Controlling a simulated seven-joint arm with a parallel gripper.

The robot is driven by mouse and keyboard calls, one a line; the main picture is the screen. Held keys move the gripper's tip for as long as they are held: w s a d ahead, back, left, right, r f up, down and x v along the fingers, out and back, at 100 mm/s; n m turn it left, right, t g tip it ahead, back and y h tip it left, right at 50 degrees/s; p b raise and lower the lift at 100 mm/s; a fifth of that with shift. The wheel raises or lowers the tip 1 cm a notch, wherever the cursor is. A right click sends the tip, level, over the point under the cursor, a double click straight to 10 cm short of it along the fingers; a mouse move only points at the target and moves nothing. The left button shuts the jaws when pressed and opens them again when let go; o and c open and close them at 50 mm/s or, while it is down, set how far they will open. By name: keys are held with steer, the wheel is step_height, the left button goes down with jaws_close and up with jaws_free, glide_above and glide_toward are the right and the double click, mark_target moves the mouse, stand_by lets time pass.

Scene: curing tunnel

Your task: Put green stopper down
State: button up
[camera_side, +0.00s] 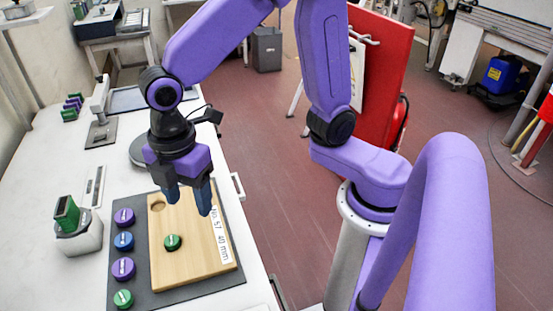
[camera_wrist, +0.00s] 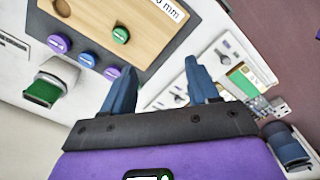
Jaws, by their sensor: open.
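A green stopper (camera_side: 172,242) rests on the wooden board (camera_side: 205,262), below a round recess near the board's top left corner. It also shows on the board in the wrist view (camera_wrist: 120,35). A second green stopper (camera_side: 123,298) sits on the dark mat (camera_side: 140,297), at the near end of a row with two purple stoppers and a blue one. My gripper (camera_side: 188,203) is above the upper part of the board, fingers pointing down, apart and empty. In the wrist view my gripper (camera_wrist: 161,85) shows nothing between its fingers, and the green stopper lies beyond them.
The row holds a purple stopper (camera_side: 124,217), a blue stopper (camera_side: 124,240) and another purple stopper (camera_side: 123,268). A pale holder (camera_side: 83,238) with a green block stands left of the mat. A grey stand (camera_side: 101,131) is farther back. Bare white tabletop lies at the near left.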

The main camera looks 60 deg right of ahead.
steer(key=s+d+m, duration=0.6)
steer(key=s+d, duration=0.7)
steer(key=d, duration=0.3)
steer(key=shift+s+d+f, duration=0.15)
steer(key=shift+s+d, duration=0.05)
steer(key=shift+d, duration=0.15)
